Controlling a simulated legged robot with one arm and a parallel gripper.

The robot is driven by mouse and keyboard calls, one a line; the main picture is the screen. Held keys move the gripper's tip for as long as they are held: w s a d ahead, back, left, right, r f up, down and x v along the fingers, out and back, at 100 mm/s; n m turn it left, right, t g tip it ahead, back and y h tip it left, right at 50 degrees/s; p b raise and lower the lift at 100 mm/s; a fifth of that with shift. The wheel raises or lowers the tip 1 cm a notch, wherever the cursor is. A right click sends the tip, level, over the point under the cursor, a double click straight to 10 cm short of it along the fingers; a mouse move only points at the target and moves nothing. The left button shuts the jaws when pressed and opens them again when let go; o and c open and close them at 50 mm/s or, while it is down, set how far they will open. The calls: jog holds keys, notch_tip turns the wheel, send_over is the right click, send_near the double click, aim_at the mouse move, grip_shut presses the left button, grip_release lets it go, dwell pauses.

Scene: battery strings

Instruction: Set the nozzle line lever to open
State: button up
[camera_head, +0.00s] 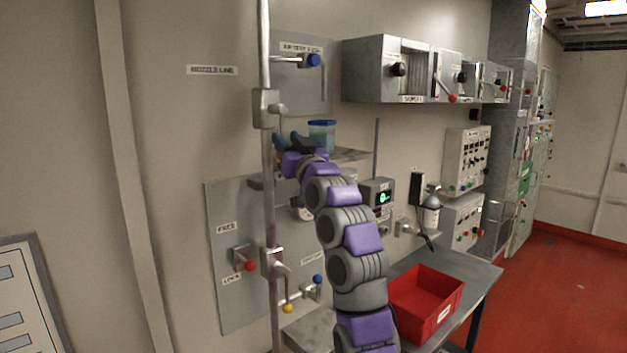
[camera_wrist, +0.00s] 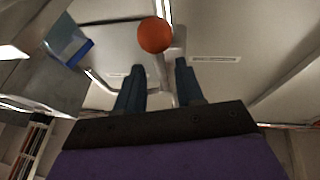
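The NOZZLE LINE label (camera_head: 212,70) is on the wall left of a vertical pipe. A valve body (camera_head: 265,108) with a short stub sits on that pipe, right of and below the label. My gripper (camera_head: 285,138) is just below the valve, close to the pipe. In the wrist view, my gripper (camera_wrist: 159,66) has its two dark fingers apart with nothing clearly held between them. An orange ball knob (camera_wrist: 155,35) shows just beyond the fingertips, in front of pale pipework. I cannot pick out this knob in the head view, nor tell the lever's setting.
A blue-lidded jar (camera_head: 321,137) stands on a shelf right of my gripper. A lower valve (camera_head: 273,262) is on the same pipe, with a yellow knob below. A blue-knobbed valve (camera_head: 312,60) is above right. A red bin (camera_head: 425,302) sits on the bench.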

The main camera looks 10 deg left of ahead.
jog(key=b+v, duration=0.7)
jog(key=v, duration=0.6)
jog(key=shift+s+d+f, duration=0.2)
jog(key=shift+f, duration=0.05)
dwell(0.5)
jog(key=shift+a, duration=0.1)
